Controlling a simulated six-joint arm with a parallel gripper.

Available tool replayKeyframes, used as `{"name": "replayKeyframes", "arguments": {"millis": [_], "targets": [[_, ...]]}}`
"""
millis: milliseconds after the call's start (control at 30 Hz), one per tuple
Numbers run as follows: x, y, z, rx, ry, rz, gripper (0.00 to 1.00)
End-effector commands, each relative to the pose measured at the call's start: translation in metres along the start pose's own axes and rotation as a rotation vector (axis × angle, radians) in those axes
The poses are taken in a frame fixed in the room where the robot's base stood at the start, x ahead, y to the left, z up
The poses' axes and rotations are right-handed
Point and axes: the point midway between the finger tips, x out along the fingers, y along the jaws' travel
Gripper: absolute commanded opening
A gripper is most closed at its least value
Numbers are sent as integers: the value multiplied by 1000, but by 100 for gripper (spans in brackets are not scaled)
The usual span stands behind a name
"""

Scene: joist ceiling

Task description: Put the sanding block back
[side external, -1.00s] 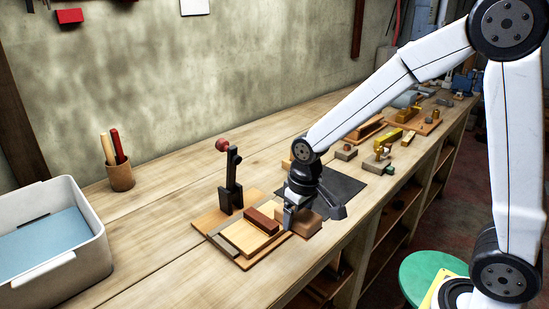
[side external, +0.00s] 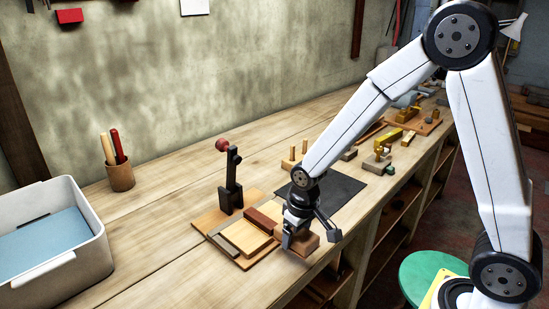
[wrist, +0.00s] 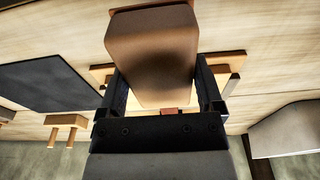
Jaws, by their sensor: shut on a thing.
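The sanding block (side external: 311,239) looks like a tan-brown block with rounded edges. My gripper (side external: 300,232) is shut on it, near the bench's front edge, just right of the board with the clamp. In the wrist view the block (wrist: 150,45) fills the space between the fingers of my gripper (wrist: 161,85) and hides part of the board behind it. A thin red-brown layer shows at the block's far end. I cannot tell whether the block is clear of the bench.
The clamp board (side external: 216,225) carries a black toggle clamp (side external: 231,185), pale wood and a red-brown piece (side external: 266,214). A dark mat (side external: 343,188) lies behind my gripper, bare, beside a pegged wooden piece (side external: 291,163). A grey bin (side external: 90,255) stands left.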

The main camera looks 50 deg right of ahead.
Motion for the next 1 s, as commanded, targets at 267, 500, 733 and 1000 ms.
{"name": "replayKeyframes", "arguments": {"millis": [267, 500, 733, 1000], "targets": [[21, 0, 3, 0, 0, 0, 21], [22, 0, 2, 0, 1, -1, 21], [25, 0, 3, 0, 0, 0, 21], [31, 0, 4, 0, 0, 0, 21]]}}
